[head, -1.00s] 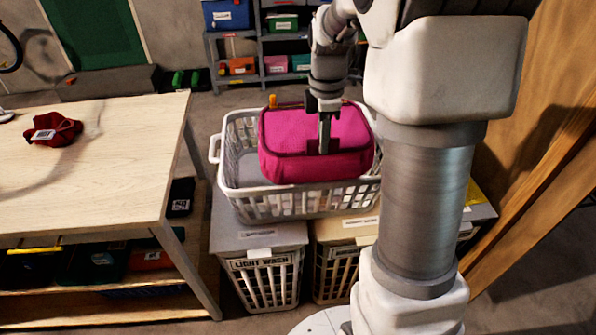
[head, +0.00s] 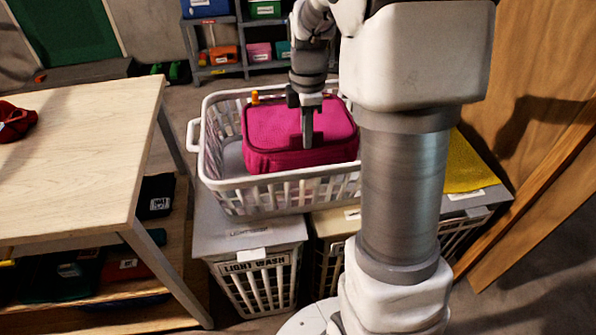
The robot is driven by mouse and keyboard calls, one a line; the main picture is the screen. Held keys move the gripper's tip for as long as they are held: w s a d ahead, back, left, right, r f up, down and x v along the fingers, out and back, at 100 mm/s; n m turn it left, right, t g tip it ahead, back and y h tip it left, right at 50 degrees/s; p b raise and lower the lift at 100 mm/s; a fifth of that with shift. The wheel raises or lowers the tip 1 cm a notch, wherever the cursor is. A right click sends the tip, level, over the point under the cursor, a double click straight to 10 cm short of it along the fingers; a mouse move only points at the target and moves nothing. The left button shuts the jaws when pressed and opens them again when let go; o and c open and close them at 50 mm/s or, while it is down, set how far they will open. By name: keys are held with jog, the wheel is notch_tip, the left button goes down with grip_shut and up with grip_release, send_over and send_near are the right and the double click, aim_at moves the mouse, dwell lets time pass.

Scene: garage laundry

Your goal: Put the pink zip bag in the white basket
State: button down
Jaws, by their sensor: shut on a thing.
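The pink zip bag (head: 275,135) is in the head view, inside the rim of the white basket (head: 262,203). Its lower part is behind the basket's front wall, and its top stands around rim height. An orange tab shows at its back left. My gripper (head: 307,128) points down at the bag's top and is shut on it; the grasp is partly hidden by the finger. Whether the bag touches the basket floor cannot be seen. The basket stands on the lids of the hampers, and its right end is hidden behind my arm.
A wooden table (head: 85,150) with a dark red cloth item (head: 14,122) is at left. A light wash hamper (head: 258,283) is below the basket. A yellow cloth (head: 462,165) lies right of my arm. A shelf with bins (head: 240,50) stands at the back, and a wooden panel is at right.

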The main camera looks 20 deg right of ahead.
aim_at(306, 166)
notch_tip(306, 166, down, 10)
jog(key=b, duration=0.3)
jog(key=shift+r, duration=0.2)
jog(key=shift+f, duration=0.15)
jog(key=c, duration=0.9)
grip_release()
notch_tip(306, 166, up, 12)
jog(key=p, duration=0.3)
jog(key=shift+p, duration=0.35)
jog(key=s+a+r+m+t, duration=0.2)
jog(key=s+a+r+m, duration=0.1)
jog(key=s+m, duration=0.2)
jog(key=s+a+r+m+t, duration=0.1)
jog(key=s+a+r+m, duration=0.2)
jog(key=s+m, duration=0.2)
jog(key=s+a+r+m+t, duration=0.2)
jog(key=s+m, duration=0.3)
jog(key=s, duration=0.4)
jog(key=shift+a+r+m+t, duration=0.3)
jog(key=shift+a+r+m, duration=0.15)
jog(key=shift+a, duration=0.2)
